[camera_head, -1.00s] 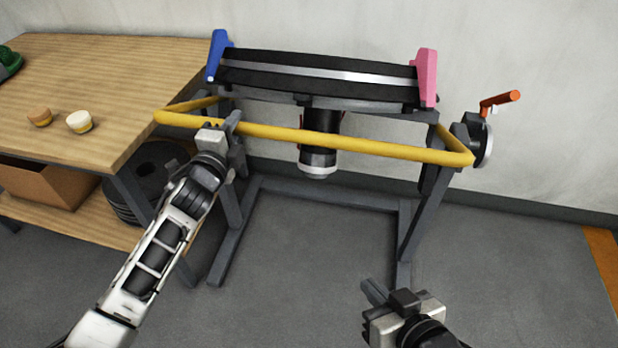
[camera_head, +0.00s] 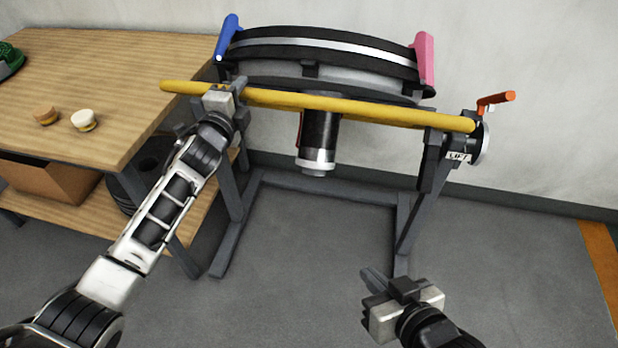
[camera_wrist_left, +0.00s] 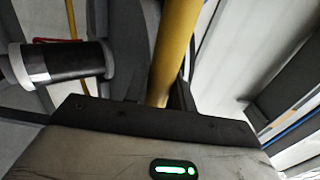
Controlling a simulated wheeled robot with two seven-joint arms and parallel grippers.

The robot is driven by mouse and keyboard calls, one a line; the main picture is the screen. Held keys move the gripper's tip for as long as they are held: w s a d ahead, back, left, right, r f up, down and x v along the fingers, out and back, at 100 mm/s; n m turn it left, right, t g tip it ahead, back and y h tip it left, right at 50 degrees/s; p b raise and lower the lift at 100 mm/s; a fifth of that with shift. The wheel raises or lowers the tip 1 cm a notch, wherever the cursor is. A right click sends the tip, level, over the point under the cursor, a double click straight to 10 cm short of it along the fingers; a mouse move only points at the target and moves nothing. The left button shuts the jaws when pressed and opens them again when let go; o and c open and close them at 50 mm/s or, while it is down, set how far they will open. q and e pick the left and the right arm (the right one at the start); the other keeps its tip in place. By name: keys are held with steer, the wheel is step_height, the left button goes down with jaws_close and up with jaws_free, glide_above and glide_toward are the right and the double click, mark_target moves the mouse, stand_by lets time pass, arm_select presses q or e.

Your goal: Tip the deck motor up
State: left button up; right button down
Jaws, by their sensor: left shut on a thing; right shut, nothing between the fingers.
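The deck (camera_head: 330,47) is a dark curved body with a pale stripe, tilted on a grey stand, with a blue lever (camera_head: 226,37) at its left end and a pink lever (camera_head: 425,58) at its right. The black cylindrical motor (camera_head: 318,135) with a silver band hangs below it; it also shows in the left wrist view (camera_wrist_left: 65,68). A yellow bar (camera_head: 350,109) crosses in front. My left gripper (camera_head: 232,92) is shut on the bar near its left end; the bar runs between the fingers in the left wrist view (camera_wrist_left: 172,55). My right gripper (camera_head: 378,286) is shut and empty, low and apart from the stand.
A red-handled crank (camera_head: 495,101) and a LIFT label (camera_head: 458,156) are at the stand's right. A wooden table (camera_head: 95,85) with two small round knobs stands at left, with a cardboard box (camera_head: 50,184) below. Floor between the stand's legs (camera_head: 320,235) is clear.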

arm_select(q)
steer(key=shift+r, duration=0.2)
steer(key=shift+w+d+r, duration=0.1)
steer(key=shift+w+r, duration=0.1)
steer(key=shift+r, duration=0.1)
glide_toward(260, 29)
step_height(260, 29, down, 3)
steer(key=w, duration=0.1)
steer(key=shift+d+r, duration=0.2)
steer(key=shift+r, duration=0.05)
steer(key=w+r+b, duration=0.1)
steer(key=w, duration=0.1)
steer(key=w+d+b, duration=0.1)
steer(key=w, duration=0.1)
steer(key=w+d+r+b, duration=0.1)
steer(key=shift+w+r+b, duration=0.3)
steer(key=shift+w+b, duration=0.1)
steer(key=shift+w+r, duration=0.25)
